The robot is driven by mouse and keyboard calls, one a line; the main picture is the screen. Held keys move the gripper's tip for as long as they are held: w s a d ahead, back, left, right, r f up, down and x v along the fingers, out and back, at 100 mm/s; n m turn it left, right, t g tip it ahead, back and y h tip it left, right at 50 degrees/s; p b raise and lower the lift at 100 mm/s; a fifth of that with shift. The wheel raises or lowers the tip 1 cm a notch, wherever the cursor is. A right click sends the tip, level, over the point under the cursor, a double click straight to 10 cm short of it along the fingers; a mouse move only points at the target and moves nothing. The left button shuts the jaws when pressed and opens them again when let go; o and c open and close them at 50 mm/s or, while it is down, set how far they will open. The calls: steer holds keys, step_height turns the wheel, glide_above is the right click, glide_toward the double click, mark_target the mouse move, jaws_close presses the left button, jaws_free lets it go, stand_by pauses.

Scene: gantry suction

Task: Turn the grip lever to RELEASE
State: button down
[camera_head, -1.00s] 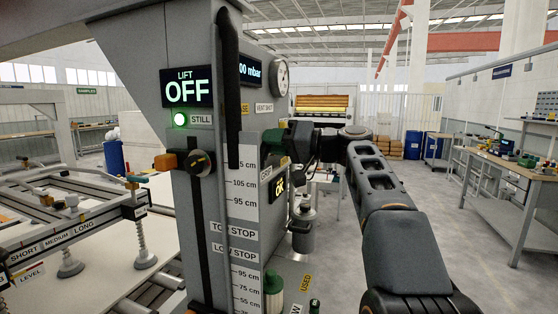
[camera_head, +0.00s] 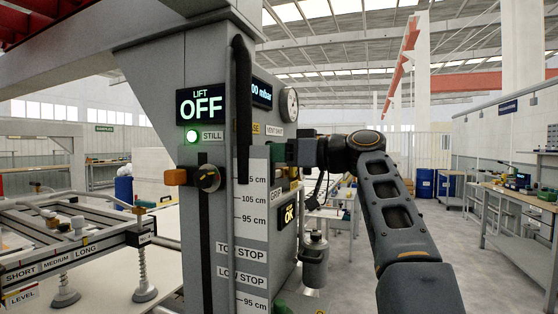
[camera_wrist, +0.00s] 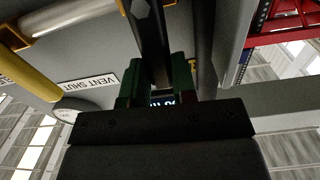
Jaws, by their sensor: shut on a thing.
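My gripper (camera_head: 280,152) is at the right side face of the grey column (camera_head: 208,130), partly hidden by the column edge and my wrist. In the wrist view its two green fingers (camera_wrist: 158,85) are closed on a dark bar (camera_wrist: 150,40) with a bolt head on it, apparently the grip lever. The bar runs up and away from the fingers. A GRIP label (camera_head: 277,192) is below the gripper, above a small display reading OK (camera_head: 288,214). I see no RELEASE marking, so the lever's setting cannot be read.
The lift display (camera_head: 201,106) reads OFF, with a green STILL light (camera_head: 191,136) below. A black upright bar (camera_head: 243,110) runs down the column's near corner. A suction frame (camera_head: 75,240) is at left, a workbench (camera_head: 520,200) at right.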

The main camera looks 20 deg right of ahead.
steer(key=shift+s+a+n, duration=0.1)
steer(key=shift+n, duration=0.3)
steer(key=c, duration=0.9)
jaws_free()
steer(key=v, duration=1.3)
steer(key=shift+s+d+b, duration=0.25)
steer(key=shift+s+b, duration=0.05)
steer(key=shift+b, duration=0.1)
